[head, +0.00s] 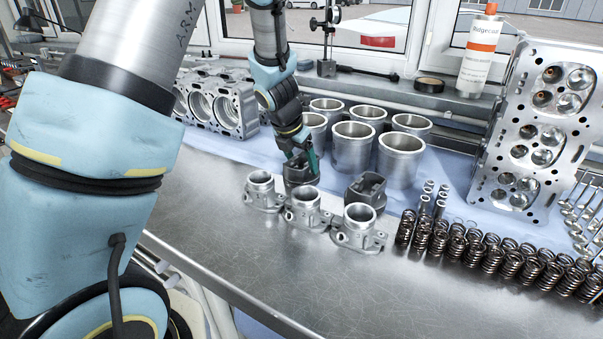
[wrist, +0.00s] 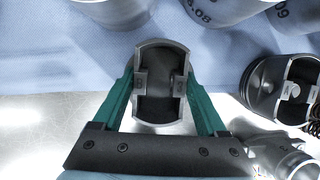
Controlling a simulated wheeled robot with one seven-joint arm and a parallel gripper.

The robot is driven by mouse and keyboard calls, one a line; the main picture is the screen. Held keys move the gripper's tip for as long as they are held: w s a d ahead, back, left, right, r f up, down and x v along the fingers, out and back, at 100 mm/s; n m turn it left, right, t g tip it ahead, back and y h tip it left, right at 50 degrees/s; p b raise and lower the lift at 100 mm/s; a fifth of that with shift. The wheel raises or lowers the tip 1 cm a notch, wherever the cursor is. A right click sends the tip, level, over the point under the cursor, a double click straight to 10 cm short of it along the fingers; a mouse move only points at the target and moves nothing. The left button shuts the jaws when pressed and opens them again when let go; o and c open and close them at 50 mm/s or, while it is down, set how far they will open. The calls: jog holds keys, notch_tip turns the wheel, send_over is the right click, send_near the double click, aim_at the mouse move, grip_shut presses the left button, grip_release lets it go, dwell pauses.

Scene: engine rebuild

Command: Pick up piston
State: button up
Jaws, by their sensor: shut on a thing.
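A dark grey piston (head: 299,172) stands on the bench behind the row of metal flanged fittings. In the wrist view this piston (wrist: 160,115) shows its open hollow side, with the two green fingers against its left and right sides. My gripper (head: 300,160) is shut on it; the gripper also shows in the wrist view (wrist: 160,95). In the head view the gripper partly covers the piston's top. I cannot tell whether the piston still touches the bench. A second piston (head: 369,190) stands to the right; it also shows in the wrist view (wrist: 284,88).
Flanged fittings (head: 303,210) stand close in front. Several cylinder liners (head: 352,148) stand behind on a blue cloth (head: 440,165). An engine block (head: 215,100) is at back left. The front bench (head: 205,205) is bare.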

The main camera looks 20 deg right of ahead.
grip_shut()
jog(key=shift+r, duration=0.1)
